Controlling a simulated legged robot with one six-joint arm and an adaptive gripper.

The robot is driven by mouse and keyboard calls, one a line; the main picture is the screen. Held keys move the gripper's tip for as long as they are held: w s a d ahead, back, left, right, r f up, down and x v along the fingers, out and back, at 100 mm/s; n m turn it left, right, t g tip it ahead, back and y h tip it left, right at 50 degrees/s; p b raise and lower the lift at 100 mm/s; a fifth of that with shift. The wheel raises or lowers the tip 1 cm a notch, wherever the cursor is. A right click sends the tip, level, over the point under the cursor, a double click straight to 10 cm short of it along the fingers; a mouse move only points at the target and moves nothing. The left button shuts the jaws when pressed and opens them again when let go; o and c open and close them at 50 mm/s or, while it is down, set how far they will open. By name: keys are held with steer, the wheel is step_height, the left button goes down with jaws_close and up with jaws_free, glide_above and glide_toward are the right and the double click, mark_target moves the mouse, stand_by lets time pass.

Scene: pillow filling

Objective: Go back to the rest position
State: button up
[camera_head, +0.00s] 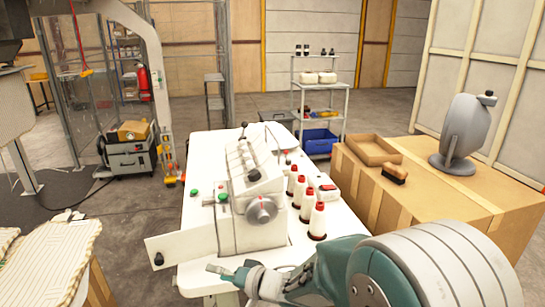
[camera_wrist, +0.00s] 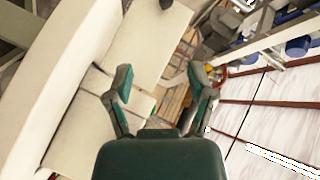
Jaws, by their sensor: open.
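My gripper (camera_wrist: 160,85) shows in the wrist view with its two green fingers spread apart and nothing between them. In the head view my arm reaches in from the lower right, and my gripper (camera_head: 222,270) is near the front edge of the white table (camera_head: 190,170). A white sewing-type machine (camera_head: 250,190) with a round knob and green buttons stands on that table, just beyond my gripper. The wrist view is tilted and shows large pale surfaces on the left that I cannot name for sure.
Several white thread cones (camera_head: 317,220) stand right of the machine. A large cardboard box (camera_head: 440,200) at the right carries an open tray (camera_head: 374,151), a brush (camera_head: 395,174) and a grey device (camera_head: 466,125). Striped pillows (camera_head: 50,262) lie at lower left. Floor (camera_head: 130,235) is clear between.

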steer(key=d+r+m+t+h, duration=0.1)
steer(key=d+r+t+h, duration=0.25)
steer(key=d+h, duration=0.45)
steer(key=d+r+m+t+h, duration=0.1)
steer(key=d+r+t+h, duration=0.3)
steer(key=d, duration=0.8)
steer(key=s+d+g+h, duration=0.1)
steer(key=s+d+g, duration=0.2)
steer(key=s, duration=0.7)
steer(key=s+d+n+g, duration=0.1)
steer(key=s+d+g, duration=0.3)
steer(key=s, duration=0.7)
steer(key=shift+d+r+g+h, duration=0.15)
steer(key=shift+r+g+h, duration=0.25)
steer(key=shift+g, duration=0.45)
steer(key=shift+w, duration=0.1)
